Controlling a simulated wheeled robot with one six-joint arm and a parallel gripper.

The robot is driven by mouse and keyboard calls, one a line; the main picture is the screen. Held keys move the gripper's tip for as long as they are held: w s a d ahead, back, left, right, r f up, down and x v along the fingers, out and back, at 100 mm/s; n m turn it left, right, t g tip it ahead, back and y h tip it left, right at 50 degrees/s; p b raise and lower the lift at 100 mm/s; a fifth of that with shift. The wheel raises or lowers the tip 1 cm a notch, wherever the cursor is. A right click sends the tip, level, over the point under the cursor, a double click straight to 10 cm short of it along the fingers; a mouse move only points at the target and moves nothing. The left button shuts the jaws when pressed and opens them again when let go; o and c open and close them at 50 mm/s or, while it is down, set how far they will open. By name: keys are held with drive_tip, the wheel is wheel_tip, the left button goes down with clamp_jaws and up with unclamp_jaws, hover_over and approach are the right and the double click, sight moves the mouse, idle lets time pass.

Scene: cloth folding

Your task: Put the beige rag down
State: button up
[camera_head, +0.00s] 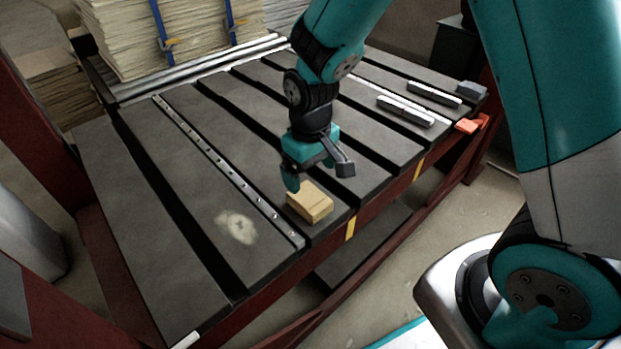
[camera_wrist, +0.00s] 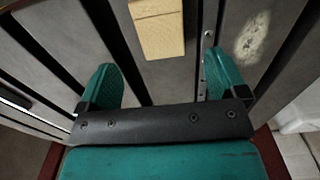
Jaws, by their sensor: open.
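The beige rag (camera_head: 311,203) is a small folded block lying on a dark slat of the workbench (camera_head: 185,215), near its front edge. My gripper (camera_head: 318,176) is just above and behind the rag in the head view, with its teal fingers spread. In the wrist view, my gripper (camera_wrist: 163,84) has nothing between its fingers. The rag (camera_wrist: 160,30) lies beyond the fingertips there, at the top of the picture and partly cut off. It appears apart from both fingers.
A tall stack of beige sheets (camera_head: 130,35) with blue straps stands at the back left. Dark blocks (camera_head: 405,112) and an orange piece (camera_head: 467,126) lie toward the right end. A pale worn patch (camera_head: 236,227) marks a bare slat. Gaps run between the slats.

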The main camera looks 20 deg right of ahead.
drive_tip(key=s+a+r+n+y, duration=0.1)
drive_tip(key=s+a+r+y, duration=0.1)
drive_tip(key=s+r, duration=0.7)
drive_tip(key=s+a+r+n+y, duration=0.2)
drive_tip(key=s+r, duration=0.7)
drive_tip(key=r, duration=0.1)
drive_tip(key=shift+s+a+r+p, duration=0.15)
drive_tip(key=shift+a+r+p, duration=0.05)
drive_tip(key=shift+a+p, duration=0.25)
wheel_tip(320, 180, up, 34)
drive_tip(key=p, duration=3.3)
drive_tip(key=shift+f+p, duration=0.2)
drive_tip(key=shift+p, duration=0.15)
drive_tip(key=shift+o, duration=0.4)
